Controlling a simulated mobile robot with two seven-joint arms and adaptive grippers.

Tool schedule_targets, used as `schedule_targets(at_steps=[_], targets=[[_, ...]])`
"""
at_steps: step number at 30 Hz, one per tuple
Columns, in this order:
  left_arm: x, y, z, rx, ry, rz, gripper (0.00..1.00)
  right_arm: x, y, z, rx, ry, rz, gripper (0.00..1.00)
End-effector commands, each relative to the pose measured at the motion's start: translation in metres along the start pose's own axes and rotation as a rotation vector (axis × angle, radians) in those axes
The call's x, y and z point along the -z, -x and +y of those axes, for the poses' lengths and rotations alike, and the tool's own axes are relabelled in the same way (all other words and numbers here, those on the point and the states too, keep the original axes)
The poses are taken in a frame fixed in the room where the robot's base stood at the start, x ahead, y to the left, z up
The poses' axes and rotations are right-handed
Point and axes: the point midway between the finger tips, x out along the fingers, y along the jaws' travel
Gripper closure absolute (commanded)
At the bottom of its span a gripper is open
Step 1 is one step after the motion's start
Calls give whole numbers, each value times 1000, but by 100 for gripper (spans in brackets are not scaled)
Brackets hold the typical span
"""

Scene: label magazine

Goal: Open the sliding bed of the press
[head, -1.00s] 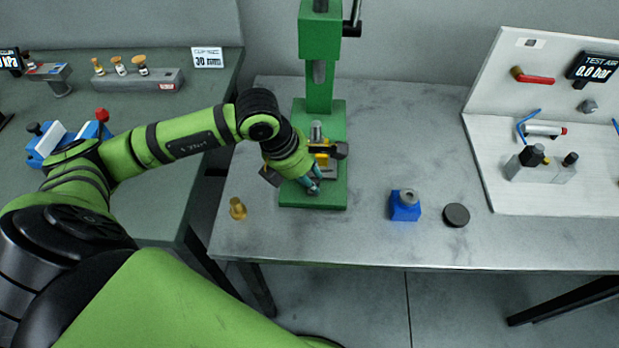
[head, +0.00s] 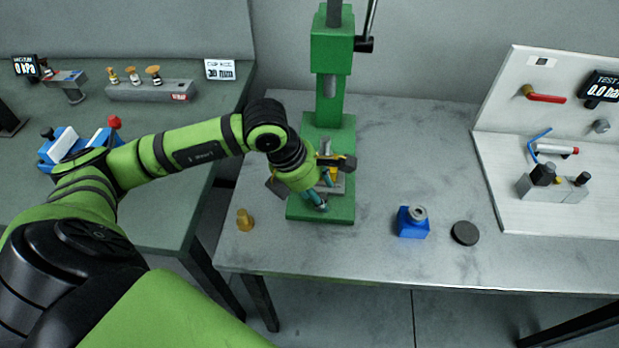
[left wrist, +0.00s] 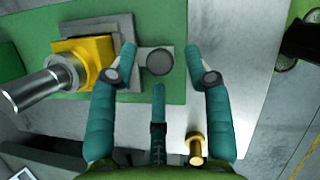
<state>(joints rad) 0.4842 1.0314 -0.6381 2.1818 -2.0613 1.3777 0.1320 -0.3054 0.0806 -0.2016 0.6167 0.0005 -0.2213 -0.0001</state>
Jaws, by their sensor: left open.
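The green press (head: 331,60) stands on the metal table, with its green base (head: 328,213) toward me. In the left wrist view, its sliding bed is a grey plate (left wrist: 125,24) with a small tab ending in a round dark grey knob (left wrist: 160,61). A yellow block (left wrist: 90,52) with a silver cylinder (left wrist: 38,84) sits on the plate. My left gripper (head: 323,191) is open over the front of the press base. Its teal fingers stand on both sides of the knob, apart from it. In the head view, my wrist hides part of the bed. My right gripper is not in view.
A brass piece (head: 245,220) stands on the table left of the press. A blue block (head: 412,223) and a dark disc (head: 465,233) lie to the right. A white test panel (head: 500,165) stands at far right.

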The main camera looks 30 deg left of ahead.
Motion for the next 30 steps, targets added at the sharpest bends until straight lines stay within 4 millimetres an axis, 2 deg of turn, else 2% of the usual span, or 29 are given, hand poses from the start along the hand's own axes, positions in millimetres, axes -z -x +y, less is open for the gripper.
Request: schedule_targets(at_steps=[9, 15, 21, 30], targets=[[-1, 64, 1, -7, -3, -3, 50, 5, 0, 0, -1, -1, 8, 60], [-1, 99, 1, -6, -2, -3, 50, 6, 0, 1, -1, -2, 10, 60], [-1, 113, 0, -3, -2, -2, 50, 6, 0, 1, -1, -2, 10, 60], [-1, 114, 0, -2, -2, -2, 50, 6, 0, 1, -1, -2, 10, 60]])
